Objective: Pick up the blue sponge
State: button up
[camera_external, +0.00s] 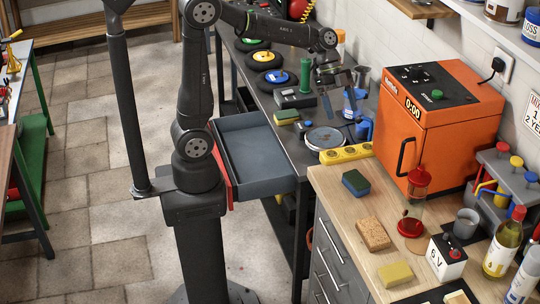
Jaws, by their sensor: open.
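A blue sponge (355,183) with a dark green top lies on the wooden worktop (335,207), near its back left edge. My gripper (341,104) is open and points down above the dark bench, behind and above the sponge and well apart from it. Nothing shows between its fingers.
An orange oven (435,125) stands right of the sponge. A yellow block (346,154) with round holes lies behind it. A tan sponge (373,233), a yellow sponge (395,274) and a red-lidded hourglass-like container (413,205) are on the worktop. A grey drawer (262,153) stands open.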

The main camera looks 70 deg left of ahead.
jog(key=d+m, duration=0.1)
jog(key=d, duration=0.2)
send_near(357, 179)
jog(key=x, duration=0.4)
jog(key=shift+w+a+f, duration=0.15)
jog(key=shift+w+f, duration=0.1)
jog(key=shift+f, duration=0.1)
jog(key=shift+s+d+x, duration=0.1)
jog(key=shift+x, duration=1.3)
jog(key=shift+s+d+x, duration=0.15)
jog(key=shift+x, duration=1.3)
jog(key=shift+r, duration=0.15)
jog(key=c, duration=1.1)
